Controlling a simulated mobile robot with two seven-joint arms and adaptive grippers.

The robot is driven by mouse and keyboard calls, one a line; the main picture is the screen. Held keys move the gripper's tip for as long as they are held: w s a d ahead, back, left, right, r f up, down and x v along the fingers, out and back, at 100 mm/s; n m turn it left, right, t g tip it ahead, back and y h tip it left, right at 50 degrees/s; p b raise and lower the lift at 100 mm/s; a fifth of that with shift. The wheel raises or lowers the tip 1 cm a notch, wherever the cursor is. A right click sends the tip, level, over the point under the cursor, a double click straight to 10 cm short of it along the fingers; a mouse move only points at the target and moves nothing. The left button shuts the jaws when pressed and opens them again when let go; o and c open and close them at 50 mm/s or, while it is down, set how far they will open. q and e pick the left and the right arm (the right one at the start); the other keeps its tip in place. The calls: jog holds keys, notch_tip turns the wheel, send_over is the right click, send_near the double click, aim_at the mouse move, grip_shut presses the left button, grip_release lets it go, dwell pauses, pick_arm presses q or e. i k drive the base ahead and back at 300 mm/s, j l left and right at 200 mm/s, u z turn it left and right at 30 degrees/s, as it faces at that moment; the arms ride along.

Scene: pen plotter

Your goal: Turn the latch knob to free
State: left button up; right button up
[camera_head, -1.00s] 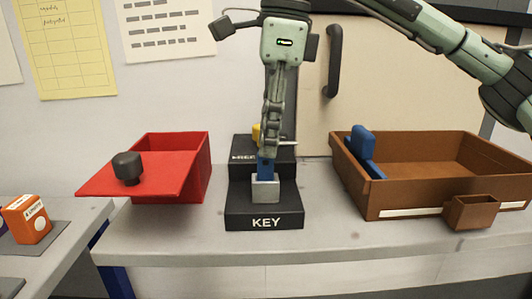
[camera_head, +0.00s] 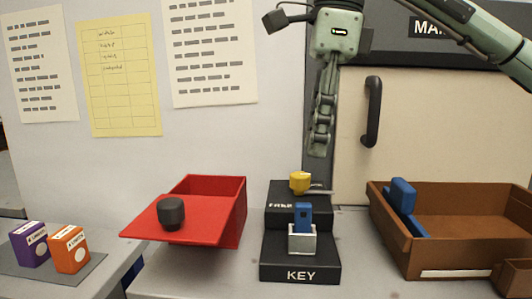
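A yellow knob (camera_head: 300,182) stands on the upper step of a black stepped block (camera_head: 271,262), with a thin silver bar reaching right from beside it. The label below the knob is partly covered and hard to read. A blue key piece (camera_head: 303,216) stands upright in a silver socket (camera_head: 301,240) on the lower step, above the word KEY. My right gripper (camera_head: 318,154) hangs fingers down above and slightly right of the knob, apart from it. It is seen edge-on, so its opening is unclear. My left gripper is not in view.
A red box (camera_head: 240,215) with a sloping lid and black knob (camera_head: 171,212) stands left. A brown tray (camera_head: 470,250) holding a blue piece (camera_head: 402,195) stands right. Purple (camera_head: 29,245) and orange (camera_head: 70,250) boxes sit far left. A dark handle (camera_head: 372,112) is behind.

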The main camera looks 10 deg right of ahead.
aim_at(300, 181)
jog(key=k, duration=1.5)
